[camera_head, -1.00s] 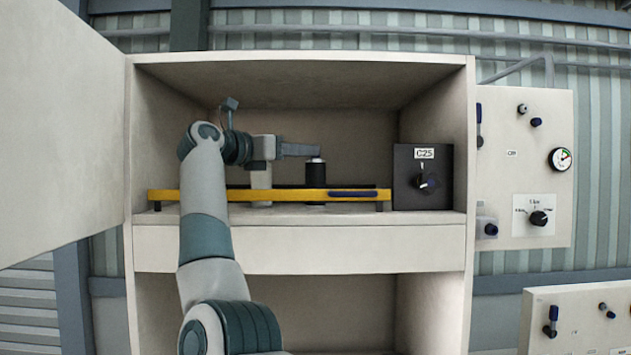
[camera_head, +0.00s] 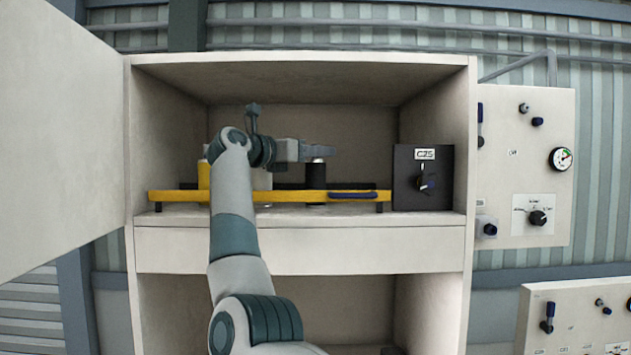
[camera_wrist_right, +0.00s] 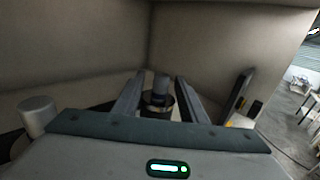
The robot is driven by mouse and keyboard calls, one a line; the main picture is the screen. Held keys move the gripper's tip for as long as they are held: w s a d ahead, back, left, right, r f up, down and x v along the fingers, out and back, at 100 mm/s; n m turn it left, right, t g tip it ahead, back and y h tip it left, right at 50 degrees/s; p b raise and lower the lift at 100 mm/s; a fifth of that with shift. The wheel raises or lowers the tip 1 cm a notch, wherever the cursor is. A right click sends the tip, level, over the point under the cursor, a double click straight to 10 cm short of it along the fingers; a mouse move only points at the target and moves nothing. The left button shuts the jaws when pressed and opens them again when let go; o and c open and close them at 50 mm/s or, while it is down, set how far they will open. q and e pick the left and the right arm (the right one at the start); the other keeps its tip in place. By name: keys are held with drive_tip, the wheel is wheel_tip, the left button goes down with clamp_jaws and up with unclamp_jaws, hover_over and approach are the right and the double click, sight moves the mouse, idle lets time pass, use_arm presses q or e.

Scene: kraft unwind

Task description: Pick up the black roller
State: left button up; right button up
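The black roller (camera_head: 316,187) stands upright inside the open cabinet, behind the yellow bar. My right gripper (camera_head: 325,150) reaches in from the left, with its fingers at the height of the roller's top. In the right wrist view, the roller (camera_wrist_right: 157,101) with its grey upper end shows between the two open fingers (camera_wrist_right: 160,88), with gaps at the sides. I cannot tell whether a finger touches it. My left gripper is not in view.
A yellow bar (camera_head: 285,196) runs low across the cabinet front. A yellow roller (camera_head: 203,182) and a pale roller (camera_head: 263,183), partly hidden by my arm, stand left of the black one. A black knob box (camera_head: 423,195) stands right. The cabinet door (camera_head: 60,130) is open.

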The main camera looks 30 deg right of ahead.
clamp_jaws()
drive_tip(key=shift+r, duration=0.1)
idle(1.4)
